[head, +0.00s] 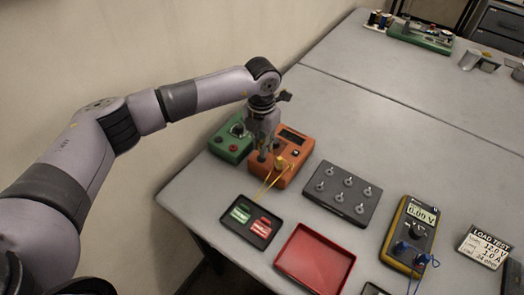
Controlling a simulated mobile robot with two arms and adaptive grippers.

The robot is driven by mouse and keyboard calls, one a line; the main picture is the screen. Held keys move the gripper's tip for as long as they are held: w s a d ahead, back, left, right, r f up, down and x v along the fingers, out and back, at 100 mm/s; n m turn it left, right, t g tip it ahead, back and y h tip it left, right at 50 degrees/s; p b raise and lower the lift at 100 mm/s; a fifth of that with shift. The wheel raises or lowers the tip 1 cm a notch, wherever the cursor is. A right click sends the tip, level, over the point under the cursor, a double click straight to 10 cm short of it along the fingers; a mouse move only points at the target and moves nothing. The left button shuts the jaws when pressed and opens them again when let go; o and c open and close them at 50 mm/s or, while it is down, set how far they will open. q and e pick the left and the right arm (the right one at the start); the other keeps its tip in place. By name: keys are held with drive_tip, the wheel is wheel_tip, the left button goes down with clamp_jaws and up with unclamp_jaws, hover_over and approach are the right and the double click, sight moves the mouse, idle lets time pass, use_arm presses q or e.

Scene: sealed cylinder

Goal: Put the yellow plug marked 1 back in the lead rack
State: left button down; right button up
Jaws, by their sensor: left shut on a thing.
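My left gripper (269,153) points down over the orange instrument (295,153) and is shut on a yellow plug (280,162) near that instrument's front. Two thin yellow leads run from there down to the left. The number on the plug is too small to read, and the fingers partly hide it. I cannot tell whether the plug touches the instrument. A dark panel with several upright metal posts (325,200) lies to the right; I cannot tell if it is the lead rack. My right gripper is not in view.
A green instrument (229,150) stands left of the orange one. In front are a black tray (234,231) with green and red pieces, a red tray (308,265), a yellow multimeter (423,215) reading 0.00 V and a LOAD TEST card (485,246).

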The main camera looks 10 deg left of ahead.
use_arm(q)
drive_tip(key=shift+r+p, duration=0.65)
drive_tip(key=shift+r, duration=0.8)
